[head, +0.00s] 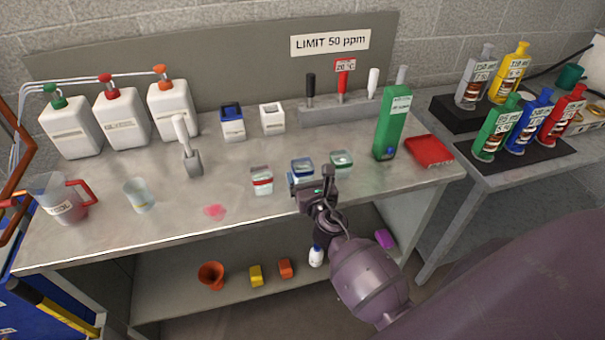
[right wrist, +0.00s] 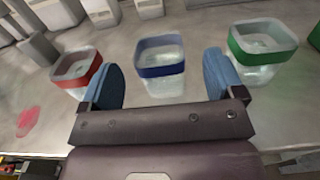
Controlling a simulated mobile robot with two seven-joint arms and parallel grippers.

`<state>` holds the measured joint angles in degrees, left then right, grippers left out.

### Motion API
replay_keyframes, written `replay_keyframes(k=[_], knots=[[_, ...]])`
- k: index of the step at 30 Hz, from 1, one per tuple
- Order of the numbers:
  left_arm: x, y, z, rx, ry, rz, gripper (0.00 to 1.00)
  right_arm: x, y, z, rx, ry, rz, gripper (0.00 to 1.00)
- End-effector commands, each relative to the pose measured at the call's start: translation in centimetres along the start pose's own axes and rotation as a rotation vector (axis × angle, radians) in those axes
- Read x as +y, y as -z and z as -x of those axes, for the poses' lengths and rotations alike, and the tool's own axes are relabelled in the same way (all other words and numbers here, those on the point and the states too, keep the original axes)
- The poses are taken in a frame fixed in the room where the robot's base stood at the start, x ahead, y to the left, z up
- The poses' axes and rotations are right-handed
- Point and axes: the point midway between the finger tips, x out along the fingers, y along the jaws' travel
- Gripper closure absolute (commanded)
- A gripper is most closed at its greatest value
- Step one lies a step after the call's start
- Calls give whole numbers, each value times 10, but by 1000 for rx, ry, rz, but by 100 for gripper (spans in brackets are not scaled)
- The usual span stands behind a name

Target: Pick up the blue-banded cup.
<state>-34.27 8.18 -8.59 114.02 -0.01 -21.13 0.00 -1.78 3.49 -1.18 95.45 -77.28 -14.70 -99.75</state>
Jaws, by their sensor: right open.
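The blue-banded cup (head: 301,167) is a clear, squarish cup with a dark blue band near its rim. It stands upright on the metal bench between a red-banded cup (head: 262,181) and a green-banded cup (head: 341,162). My right gripper (head: 316,190) is at the bench's front edge, just in front of the blue-banded cup and partly covering it in the head view. In the right wrist view, the two blue fingers are apart and empty, with the blue-banded cup (right wrist: 161,66) beyond and between them. I cannot tell whether they touch it. My left gripper is not in view.
The red-banded cup (right wrist: 78,71) and green-banded cup (right wrist: 262,50) stand close on either side. A green bottle (head: 393,125) and red tray (head: 429,151) are to the right. A pink spill (head: 214,212) lies left of the cups. A shelf (head: 190,299) below holds small items.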

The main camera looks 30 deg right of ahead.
Motion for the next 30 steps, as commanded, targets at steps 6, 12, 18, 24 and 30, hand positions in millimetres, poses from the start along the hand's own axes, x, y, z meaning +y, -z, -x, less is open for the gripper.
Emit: replay_keyframes(k=[6, 12, 18, 24, 30], knots=[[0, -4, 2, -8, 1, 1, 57, 0, 0, -13, 0, 0, -2, 13], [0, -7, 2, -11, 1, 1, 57, 2, 0, -40, 0, 0, -4, 13], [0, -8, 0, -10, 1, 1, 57, 2, 0, -56, 0, 0, -3, 13], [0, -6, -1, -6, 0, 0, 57, 2, 0, -57, 1, 0, -3, 13], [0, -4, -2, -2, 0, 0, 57, 2, 0, -57, 0, 0, -3, 34]])
